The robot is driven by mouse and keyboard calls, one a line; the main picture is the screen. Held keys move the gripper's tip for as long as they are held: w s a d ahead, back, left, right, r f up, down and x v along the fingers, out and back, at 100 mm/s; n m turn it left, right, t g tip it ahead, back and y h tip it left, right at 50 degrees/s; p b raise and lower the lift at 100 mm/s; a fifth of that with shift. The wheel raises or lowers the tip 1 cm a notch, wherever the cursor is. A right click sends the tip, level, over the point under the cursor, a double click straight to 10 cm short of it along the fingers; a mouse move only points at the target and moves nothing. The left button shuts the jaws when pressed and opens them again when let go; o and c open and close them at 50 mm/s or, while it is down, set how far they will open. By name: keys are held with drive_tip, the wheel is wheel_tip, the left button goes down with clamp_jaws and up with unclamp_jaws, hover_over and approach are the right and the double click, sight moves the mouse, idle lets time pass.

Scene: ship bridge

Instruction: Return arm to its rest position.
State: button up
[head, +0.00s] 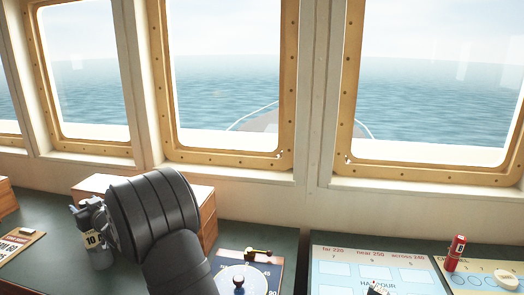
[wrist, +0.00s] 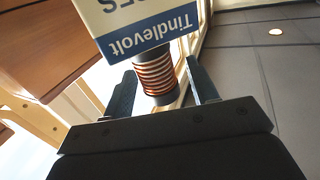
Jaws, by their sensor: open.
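My gripper (wrist: 160,80) is open in the wrist view, with its two dark fingers apart. A dark cylinder with copper-coloured rings (wrist: 155,72) shows between the fingers. I cannot tell whether it lies between them or beyond them, and no finger clearly touches it. A white and blue card or box marked "Tindlevolt" (wrist: 150,25) shows upside down above it and covers part of it. In the head view my dark arm reaches up over the left of the console, and my fingers are not clearly seen there.
In the head view a grey canister-like thing labelled 10 (head: 98,250) stands left of my arm, close to it. A wooden box (head: 207,200) is behind my arm. A dial panel (head: 262,264), a chart panel (head: 330,252) and a red cylinder (head: 455,252) are to the right.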

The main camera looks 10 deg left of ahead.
drive_tip(key=shift+r, duration=1.2)
